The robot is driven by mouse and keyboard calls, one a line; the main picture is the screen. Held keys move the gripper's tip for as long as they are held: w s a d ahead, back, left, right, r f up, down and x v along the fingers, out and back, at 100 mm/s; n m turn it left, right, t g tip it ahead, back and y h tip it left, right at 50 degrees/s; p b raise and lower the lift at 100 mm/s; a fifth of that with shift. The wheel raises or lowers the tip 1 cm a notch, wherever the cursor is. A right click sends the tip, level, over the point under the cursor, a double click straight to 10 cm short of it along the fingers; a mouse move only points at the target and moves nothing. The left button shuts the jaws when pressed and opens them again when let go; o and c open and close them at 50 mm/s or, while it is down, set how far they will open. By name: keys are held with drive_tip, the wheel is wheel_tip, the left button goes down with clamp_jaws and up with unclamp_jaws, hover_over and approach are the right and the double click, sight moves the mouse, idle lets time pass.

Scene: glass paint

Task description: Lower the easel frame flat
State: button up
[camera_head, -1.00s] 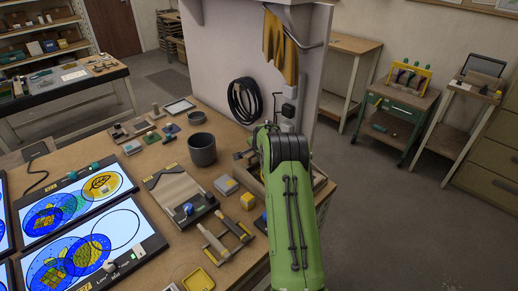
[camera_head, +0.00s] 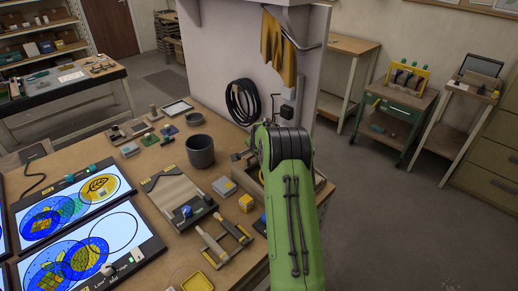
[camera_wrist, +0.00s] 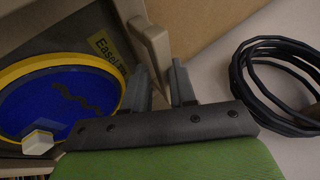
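The easel frame (camera_wrist: 152,45) shows in the wrist view as a beige-grey edge beside a panel with a yellow "Easel" label (camera_wrist: 106,46). A blue disc (camera_wrist: 60,100) with a yellow rim and a dark wavy line lies at the left, with a pale knob (camera_wrist: 38,141) at its lower edge. My gripper (camera_wrist: 158,72) has its two dark fingers apart, with the frame's edge showing at the gap. I cannot tell whether they touch it. In the head view, my green arm hides the gripper and most of the easel area.
A grey cup (camera_head: 200,151), light panels (camera_head: 95,250), small blocks (camera_head: 246,202) and tools crowd the table (camera_head: 165,262) left of my arm. A coiled black cable (camera_wrist: 262,85) hangs on the white wall (camera_head: 222,60) close by. Open floor lies to the right.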

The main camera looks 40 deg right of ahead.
drive_tip(key=v, duration=1.3)
drive_tip(key=shift+s, duration=0.1)
